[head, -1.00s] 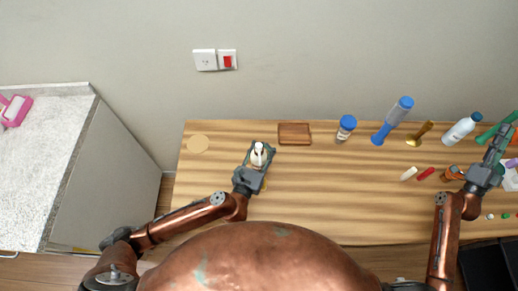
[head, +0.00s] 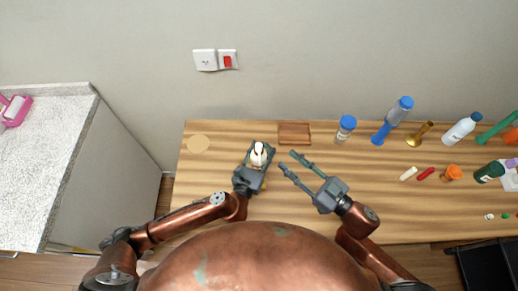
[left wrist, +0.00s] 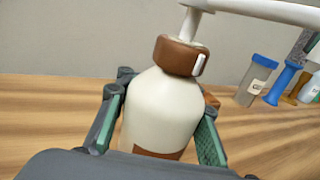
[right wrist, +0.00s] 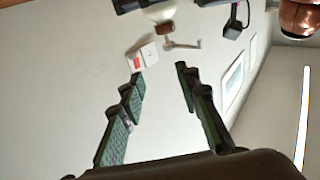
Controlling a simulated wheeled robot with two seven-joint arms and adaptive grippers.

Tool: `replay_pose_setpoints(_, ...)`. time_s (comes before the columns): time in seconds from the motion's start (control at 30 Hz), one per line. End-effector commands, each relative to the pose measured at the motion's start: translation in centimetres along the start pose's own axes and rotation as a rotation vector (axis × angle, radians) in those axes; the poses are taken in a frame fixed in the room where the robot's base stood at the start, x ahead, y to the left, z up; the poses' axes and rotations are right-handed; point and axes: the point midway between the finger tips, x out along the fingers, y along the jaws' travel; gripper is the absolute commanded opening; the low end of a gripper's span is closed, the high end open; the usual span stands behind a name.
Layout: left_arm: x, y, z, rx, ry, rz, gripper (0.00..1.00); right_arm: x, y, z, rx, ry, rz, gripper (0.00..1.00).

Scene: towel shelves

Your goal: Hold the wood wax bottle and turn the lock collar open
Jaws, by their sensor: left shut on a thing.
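The wood wax bottle (head: 257,160) stands upright on the left part of the wooden table in the head view. In the left wrist view it is a cream bottle (left wrist: 163,108) with a brown lock collar (left wrist: 178,56) and a white pump head (left wrist: 190,18). A white mark shows on the collar's right side. My left gripper (head: 262,150) is shut around the bottle's body, below the collar. My right gripper (head: 287,159) is open and empty, right of the bottle, its fingers pointing toward it. In the right wrist view the collar (right wrist: 165,29) lies beyond the open fingertips.
A brown wooden tray (head: 294,134) lies behind the grippers. A blue-capped jar (head: 346,128), a blue-based tube, a brass piece, several bottles and small items fill the right side. The table's front middle is clear.

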Motion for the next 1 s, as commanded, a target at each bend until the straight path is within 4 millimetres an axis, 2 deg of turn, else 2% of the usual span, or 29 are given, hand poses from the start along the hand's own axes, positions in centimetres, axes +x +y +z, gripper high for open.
replay_pose_setpoints(0.03, 0.0, 0.0, 0.0, 0.000, 0.000, 0.000, 0.00, -0.2, -0.9, 1.2, 0.004, -0.028, -0.008, 0.30)
replay_pose_setpoints(0.1, 0.0, 0.0, 0.0, 0.000, 0.000, 0.000, 0.00, -0.4, -1.6, 2.3, 0.006, -0.053, -0.015, 0.30)
replay_pose_setpoints(0.27, 0.0, 0.0, 0.0, 0.000, 0.000, -0.001, 0.00, 0.3, -2.1, 3.0, 0.007, -0.067, -0.019, 0.30)
replay_pose_setpoints(0.8, 0.0, 0.0, 0.0, 0.000, 0.000, 0.000, 0.00, 9.2, -2.2, 3.5, 0.005, -0.064, -0.019, 0.30)
replay_pose_setpoints(1.0, 0.0, 0.0, 0.0, 0.000, 0.000, 0.000, 0.00, 11.0, -2.2, 3.7, 0.005, -0.066, -0.018, 0.30)
